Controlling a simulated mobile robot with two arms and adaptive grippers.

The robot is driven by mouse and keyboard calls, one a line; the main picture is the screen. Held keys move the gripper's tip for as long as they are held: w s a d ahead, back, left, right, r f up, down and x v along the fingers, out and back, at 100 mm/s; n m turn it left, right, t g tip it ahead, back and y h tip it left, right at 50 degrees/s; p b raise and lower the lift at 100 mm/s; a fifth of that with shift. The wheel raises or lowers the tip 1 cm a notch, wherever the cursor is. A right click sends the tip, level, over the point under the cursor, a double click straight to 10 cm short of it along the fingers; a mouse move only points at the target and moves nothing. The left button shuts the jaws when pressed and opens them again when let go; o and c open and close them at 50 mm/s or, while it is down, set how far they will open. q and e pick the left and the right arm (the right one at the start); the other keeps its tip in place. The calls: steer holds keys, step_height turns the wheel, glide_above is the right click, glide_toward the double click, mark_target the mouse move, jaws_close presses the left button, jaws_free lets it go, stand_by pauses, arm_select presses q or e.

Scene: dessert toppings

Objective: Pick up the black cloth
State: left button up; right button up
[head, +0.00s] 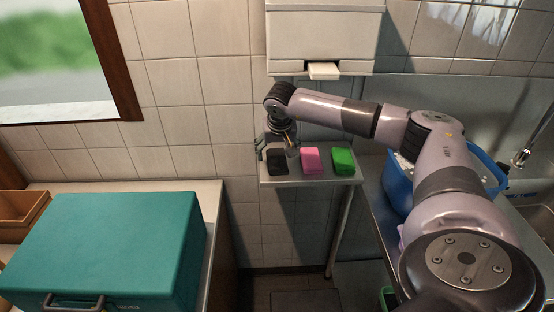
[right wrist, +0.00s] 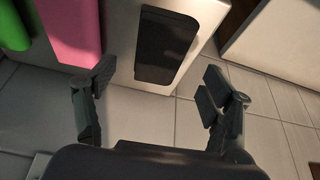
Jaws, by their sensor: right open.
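The black cloth (head: 277,162) lies folded on a small white shelf table (head: 310,181), at the left end of a row of cloths. In the right wrist view the black cloth (right wrist: 165,45) lies flat near the table edge, ahead of the fingers and between their lines. My right gripper (head: 276,148) is over the black cloth in the head view. In the right wrist view the gripper (right wrist: 160,88) is open and empty, its two fingers wide apart. My left gripper is in neither view.
A pink cloth (head: 311,160) and a green cloth (head: 343,160) lie to the right of the black one. A dispenser (head: 322,38) hangs on the tiled wall above. A teal box (head: 110,240) stands on the left counter. A blue basin (head: 399,185) sits behind my right arm.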

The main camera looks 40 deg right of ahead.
mark_target(277, 158)
steer(key=p+x, duration=0.1)
steer(key=x, duration=0.2)
steer(key=shift+d+f, duration=0.1)
steer(key=shift+f, duration=0.1)
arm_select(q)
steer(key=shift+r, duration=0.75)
arm_select(e)
steer(key=shift+w+f, duration=0.1)
steer(key=shift+f, duration=0.05)
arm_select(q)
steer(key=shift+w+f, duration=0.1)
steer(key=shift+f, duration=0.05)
arm_select(e)
steer(key=shift+f, duration=0.25)
steer(key=shift+c, duration=0.2)
steer(key=c, duration=1.2)
steer(key=shift+o, duration=0.2)
steer(key=shift+r, duration=0.15)
